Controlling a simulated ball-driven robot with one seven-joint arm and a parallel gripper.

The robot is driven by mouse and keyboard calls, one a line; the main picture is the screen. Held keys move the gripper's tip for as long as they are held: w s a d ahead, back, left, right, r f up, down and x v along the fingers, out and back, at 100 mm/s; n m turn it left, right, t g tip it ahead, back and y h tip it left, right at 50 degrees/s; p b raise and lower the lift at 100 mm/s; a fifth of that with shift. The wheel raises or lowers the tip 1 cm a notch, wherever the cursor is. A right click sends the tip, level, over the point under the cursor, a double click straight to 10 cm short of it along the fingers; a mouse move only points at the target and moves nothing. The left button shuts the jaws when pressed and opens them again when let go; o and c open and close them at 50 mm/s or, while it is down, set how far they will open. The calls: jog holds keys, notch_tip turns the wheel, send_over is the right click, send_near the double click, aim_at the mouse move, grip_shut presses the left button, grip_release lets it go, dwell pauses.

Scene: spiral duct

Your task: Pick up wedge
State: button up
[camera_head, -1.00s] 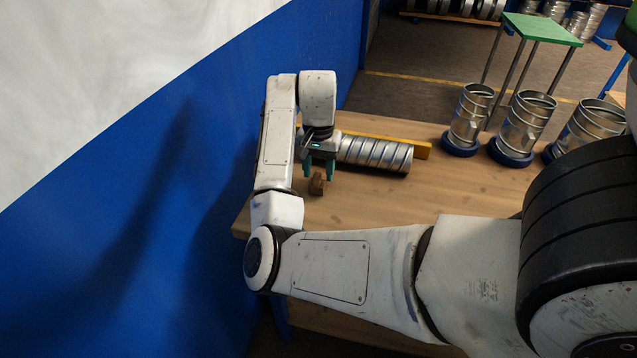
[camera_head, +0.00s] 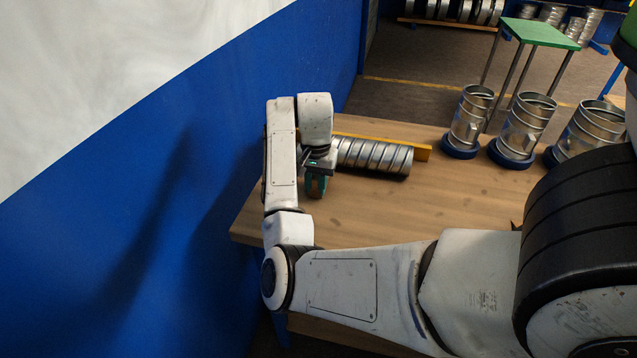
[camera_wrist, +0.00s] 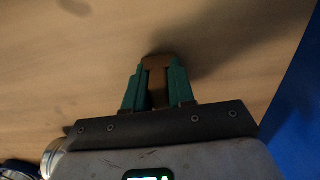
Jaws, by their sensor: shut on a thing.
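The wedge (camera_wrist: 157,66) is a small brown block. In the wrist view it sits between the two green fingers of my gripper (camera_wrist: 158,84), which are shut on it from both sides. In the head view my gripper (camera_head: 316,187) is low over the wooden table near its left end, beside the spiral duct. The fingers hide most of the wedge there. I cannot tell whether the wedge touches the table.
A ribbed metal spiral duct (camera_head: 374,156) lies right of my gripper, with a yellow bar (camera_head: 422,153) behind it. Several upright ducts in blue bases stand at the table's right. A blue wall (camera_head: 150,190) is close on the left. The table (camera_head: 440,195) front is mostly clear.

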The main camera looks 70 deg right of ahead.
grip_shut()
jog(key=shift+r, duration=0.1)
